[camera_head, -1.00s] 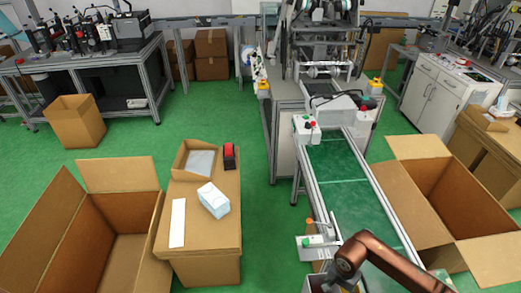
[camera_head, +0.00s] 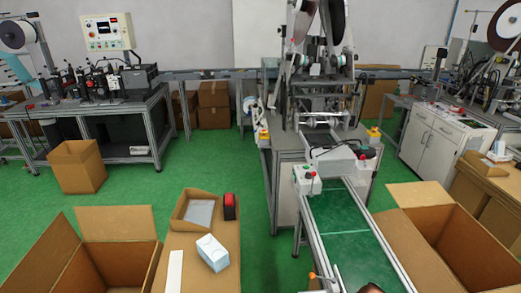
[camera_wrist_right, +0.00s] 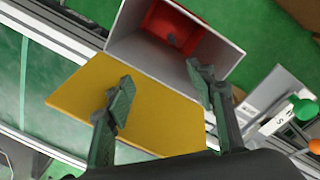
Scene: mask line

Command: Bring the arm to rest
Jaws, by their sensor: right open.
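My right gripper (camera_wrist_right: 158,84) shows in the right wrist view, with its two dark fingers apart and nothing between them. Below the fingers are a flat yellow panel (camera_wrist_right: 150,120) and an open white-grey box (camera_wrist_right: 135,32) with a red part (camera_wrist_right: 176,25) inside. The fingers overlap the panel and box edge in the picture; I cannot tell whether they touch. In the head view only a small copper-coloured piece of my arm (camera_head: 372,288) shows at the bottom edge. My left gripper is in neither view.
A green conveyor (camera_head: 345,232) runs toward the machine. An open carton (camera_head: 455,245) stands on its right and another (camera_head: 95,255) at lower left. A cardboard stand (camera_head: 205,255) holds a white-blue pack (camera_head: 212,253).

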